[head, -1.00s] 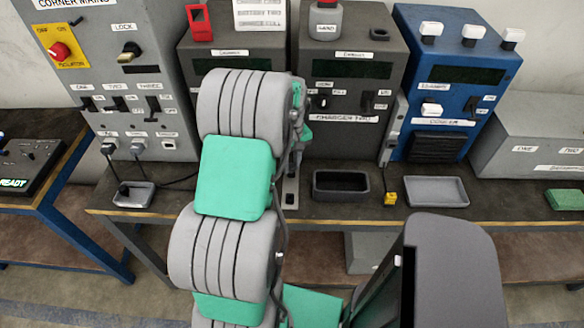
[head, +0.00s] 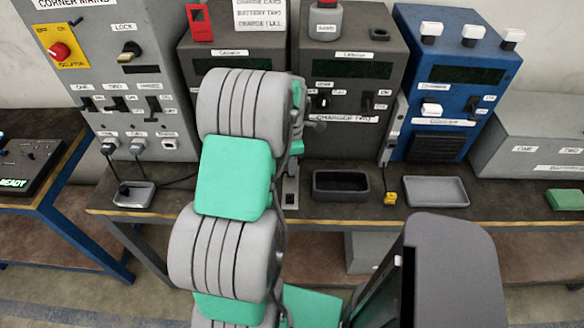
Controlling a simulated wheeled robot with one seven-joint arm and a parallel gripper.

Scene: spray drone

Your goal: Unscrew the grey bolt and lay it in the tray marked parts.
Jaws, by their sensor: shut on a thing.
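My gripper (head: 314,122) is mostly hidden behind my own arm. Only a small grey part of it shows to the right of the arm, in front of the charger two box (head: 350,80). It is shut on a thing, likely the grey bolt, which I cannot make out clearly. No tray label marked parts can be read. A dark tray (head: 341,196) and a light grey tray (head: 437,203) stand on the bench, right of my arm. A small grey tray (head: 146,203) stands to the left.
The corner mains panel (head: 90,70) stands at the back left and the blue box (head: 462,75) at the right. A yellow tag (head: 390,198) lies between two trays. A green block (head: 566,199) lies far right. The bench front edge (head: 400,220) is near.

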